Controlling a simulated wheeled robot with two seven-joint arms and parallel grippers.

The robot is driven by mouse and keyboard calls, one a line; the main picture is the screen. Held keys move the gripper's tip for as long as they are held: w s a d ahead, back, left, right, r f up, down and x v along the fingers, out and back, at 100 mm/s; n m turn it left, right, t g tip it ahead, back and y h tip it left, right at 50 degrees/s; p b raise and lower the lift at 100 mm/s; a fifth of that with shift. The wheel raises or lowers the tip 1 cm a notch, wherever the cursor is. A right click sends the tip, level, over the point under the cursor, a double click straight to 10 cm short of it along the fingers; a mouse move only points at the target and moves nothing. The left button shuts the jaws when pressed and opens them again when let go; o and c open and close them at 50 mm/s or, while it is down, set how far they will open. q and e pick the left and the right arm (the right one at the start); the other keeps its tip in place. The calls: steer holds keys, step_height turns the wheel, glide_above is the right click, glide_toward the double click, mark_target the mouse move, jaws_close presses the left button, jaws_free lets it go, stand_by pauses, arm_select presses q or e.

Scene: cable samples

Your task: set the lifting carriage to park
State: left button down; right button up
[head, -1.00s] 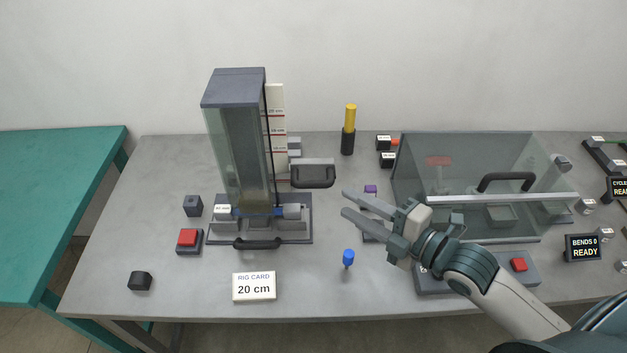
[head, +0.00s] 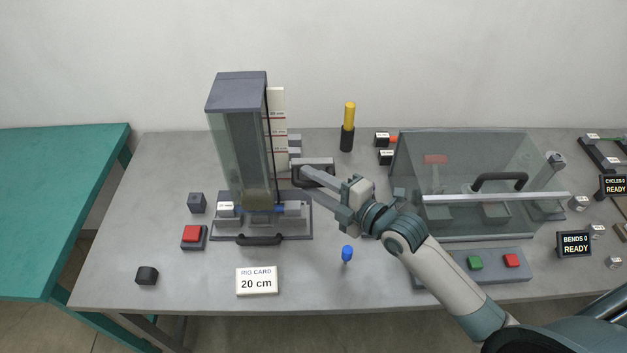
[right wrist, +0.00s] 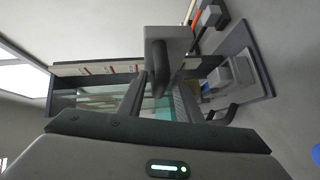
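The lifting carriage's pale block (head: 318,161) with its dark bar handle (head: 300,181) stands beside the scale, right of the clear tower (head: 240,150). My right gripper (head: 308,180) is at the handle, its fingers pointing left and partly covering it in the head view. In the right wrist view the handle (right wrist: 160,62) lies between the tips of the two spread fingers (right wrist: 158,88). The gripper looks open, and I cannot tell whether a finger touches the handle. My left gripper is not in view.
A rig card (head: 257,281) reads 20 cm. A clear hood (head: 480,165) is at the right.

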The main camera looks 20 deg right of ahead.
jaws_close()
step_height(320, 180, down, 4)
steer(key=b, duration=0.2)
steer(key=shift+s+f+b, duration=0.1)
steer(key=shift+f+b, duration=0.05)
steer(key=shift+b, duration=0.25)
jaws_free()
steer(key=shift+f, duration=0.1)
